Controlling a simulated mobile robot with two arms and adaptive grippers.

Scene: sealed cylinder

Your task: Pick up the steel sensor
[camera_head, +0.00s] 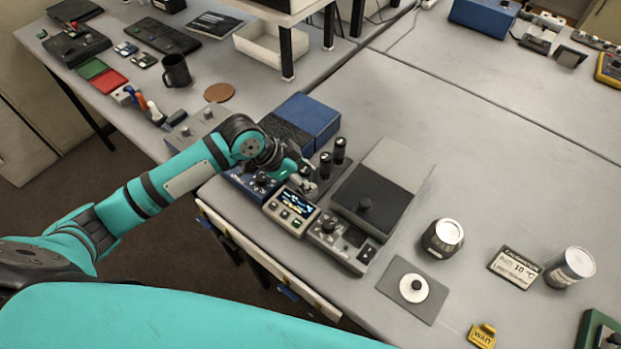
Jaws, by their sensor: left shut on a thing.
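My left arm reaches in from the left, over the instruments at the near table edge. My left gripper (296,172) is shut on a small silvery metal piece (304,186), which looks like the steel sensor. The gripper's fingers and wrist hide most of it. It is just above or beside the small meter with a lit display (291,212); I cannot tell whether they touch. My right gripper is not in view.
Two black-capped posts (339,150) stand close right of the gripper, beside a flat grey-and-black device (378,190). A blue box (306,118) is behind. A dark metal canister (443,238), a silvery can (570,268) and a calibration sign (514,268) stand right.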

